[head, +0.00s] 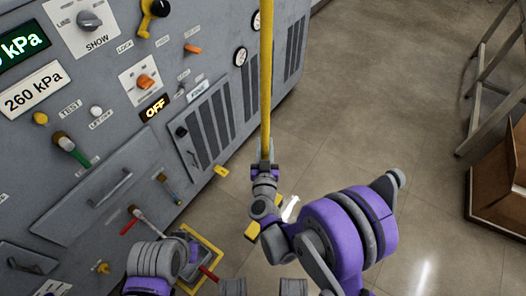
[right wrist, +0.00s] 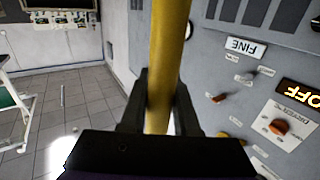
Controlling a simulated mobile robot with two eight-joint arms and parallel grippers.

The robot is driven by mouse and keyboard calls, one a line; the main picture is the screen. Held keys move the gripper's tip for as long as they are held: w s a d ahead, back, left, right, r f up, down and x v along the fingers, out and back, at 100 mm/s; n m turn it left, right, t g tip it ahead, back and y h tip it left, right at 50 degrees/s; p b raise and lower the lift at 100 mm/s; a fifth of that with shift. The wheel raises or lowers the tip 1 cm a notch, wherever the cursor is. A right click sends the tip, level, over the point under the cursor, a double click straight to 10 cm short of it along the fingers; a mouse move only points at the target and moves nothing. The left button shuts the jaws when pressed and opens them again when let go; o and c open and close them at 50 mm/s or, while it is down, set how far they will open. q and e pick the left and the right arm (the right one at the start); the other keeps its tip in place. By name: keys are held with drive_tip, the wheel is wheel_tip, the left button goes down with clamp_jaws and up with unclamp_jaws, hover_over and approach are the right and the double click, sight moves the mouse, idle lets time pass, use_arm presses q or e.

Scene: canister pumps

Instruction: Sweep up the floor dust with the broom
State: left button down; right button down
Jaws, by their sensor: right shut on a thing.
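The broom shows only as a long yellow handle (head: 266,80), which runs up out of the top of the head view. My right gripper (head: 265,164) is shut around this handle. In the right wrist view, the handle (right wrist: 168,50) stands between the two dark fingers of the gripper (right wrist: 160,105). The broom's bristle end cannot be made out. My left gripper (head: 190,243) is at the lower left, close to the machine's front, and its fingers are too unclear to read. I cannot make out any dust on the floor (head: 385,100).
A grey machine (head: 100,120) with knobs, levers and gauges fills the left side. A yellow-edged frame (head: 213,248) is at its foot. A brown box (head: 497,180) and a metal stand (head: 482,85) are at the right. Tiled floor between them is clear.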

drive_tip(key=f+b, duration=0.1)
drive_tip(key=f, duration=0.1)
drive_tip(key=f+b, duration=0.2)
drive_tip(key=f, duration=0.1)
drive_tip(key=shift+a+f+b, duration=0.3)
drive_tip(key=shift+f, duration=0.05)
drive_tip(key=shift+r, duration=0.1)
